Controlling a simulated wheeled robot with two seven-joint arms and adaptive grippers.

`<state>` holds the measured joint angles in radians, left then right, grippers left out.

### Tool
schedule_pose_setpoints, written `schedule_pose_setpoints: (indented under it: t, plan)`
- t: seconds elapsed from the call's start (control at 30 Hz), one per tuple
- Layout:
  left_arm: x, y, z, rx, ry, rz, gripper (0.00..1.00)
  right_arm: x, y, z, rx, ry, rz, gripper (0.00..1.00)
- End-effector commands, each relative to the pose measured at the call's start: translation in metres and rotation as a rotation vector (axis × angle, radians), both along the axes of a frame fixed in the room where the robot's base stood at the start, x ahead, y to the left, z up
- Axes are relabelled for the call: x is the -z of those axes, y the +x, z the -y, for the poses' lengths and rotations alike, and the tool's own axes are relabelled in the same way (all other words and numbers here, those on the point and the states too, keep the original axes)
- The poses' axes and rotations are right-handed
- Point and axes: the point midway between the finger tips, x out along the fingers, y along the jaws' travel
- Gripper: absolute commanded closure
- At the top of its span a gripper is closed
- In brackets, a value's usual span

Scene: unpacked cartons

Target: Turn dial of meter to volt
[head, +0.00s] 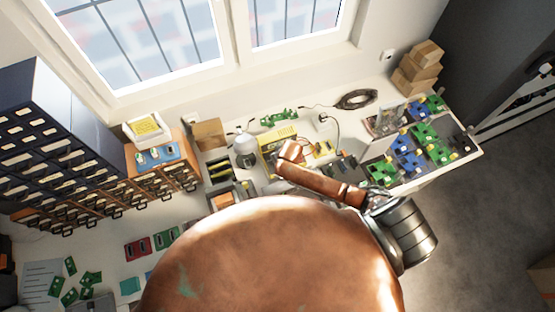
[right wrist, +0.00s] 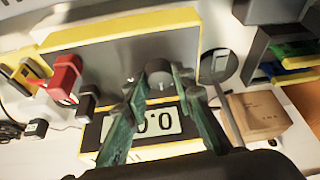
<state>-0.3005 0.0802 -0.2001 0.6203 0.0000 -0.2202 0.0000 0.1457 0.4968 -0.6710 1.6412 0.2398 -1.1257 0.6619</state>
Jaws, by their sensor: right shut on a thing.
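The meter is a grey-faced box with a yellow rim (right wrist: 110,24), seen close in the right wrist view. Its display (right wrist: 155,123) shows digits that look like 0.0, upside down. The round dark dial (right wrist: 159,72) sits just above the display in that view. My right gripper (right wrist: 157,82) is shut on the dial, with one greenish finger on each side. The dial's setting cannot be read. In the head view the yellow meter (head: 277,135) stands on the bench, and my copper arm hides the right gripper. My left gripper is in neither view.
In the right wrist view, a red plug (right wrist: 66,78) and a black plug (right wrist: 87,102) stand left of the display; a cardboard box (right wrist: 258,116) is at right. In the head view, green and blue boards (head: 408,158) lie right, and drawer cabinets (head: 60,150) stand left.

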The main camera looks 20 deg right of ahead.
Motion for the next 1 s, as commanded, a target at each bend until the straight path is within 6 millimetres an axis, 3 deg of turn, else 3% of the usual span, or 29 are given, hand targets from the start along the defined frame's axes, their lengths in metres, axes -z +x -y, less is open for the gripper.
schedule_pose_setpoints:
  t: [0.07,0.1,0.3,0.67,0.87,1.0]
  plan:
    - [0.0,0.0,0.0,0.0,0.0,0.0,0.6,0.001,-0.001,-0.001,-0.001,0.003,-0.001,1.0]
    - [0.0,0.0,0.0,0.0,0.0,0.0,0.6,0.001,-0.001,-0.001,-0.001,0.003,-0.001,0.74]
    - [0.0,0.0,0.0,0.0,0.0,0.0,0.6,0.0,0.0,-0.001,-0.002,0.001,-0.001,0.61]
    - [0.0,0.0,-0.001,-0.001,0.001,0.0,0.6,-0.003,-0.001,0.0,-0.001,0.001,0.0,0.59]
    - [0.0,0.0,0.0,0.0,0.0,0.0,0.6,-0.028,-0.012,0.0,-0.003,0.002,0.002,0.59]
    - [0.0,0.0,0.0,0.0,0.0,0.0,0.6,-0.057,-0.023,0.001,-0.003,0.002,0.003,0.59]
